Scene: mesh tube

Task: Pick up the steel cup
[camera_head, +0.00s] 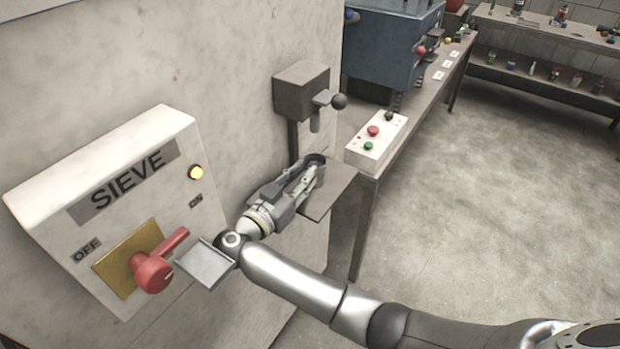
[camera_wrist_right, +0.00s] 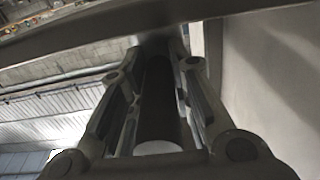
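The steel cup (camera_head: 316,160) shows as a small dark round rim at the small grey shelf under the wall box with the black-knobbed lever. In the right wrist view a dark upright shape, apparently the cup (camera_wrist_right: 158,105), stands between the two fingers (camera_wrist_right: 160,85). Whether both fingers press on it cannot be told. The fingers hide much of the cup's side. My left gripper is not in view.
The grey shelf (camera_head: 335,190) juts from the wall below the lever box (camera_head: 302,90). A white button box (camera_head: 376,140) stands close on the right, on a long bench. The SIEVE panel (camera_head: 125,195) with its red switch (camera_head: 154,270) is at left. The floor at right is clear.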

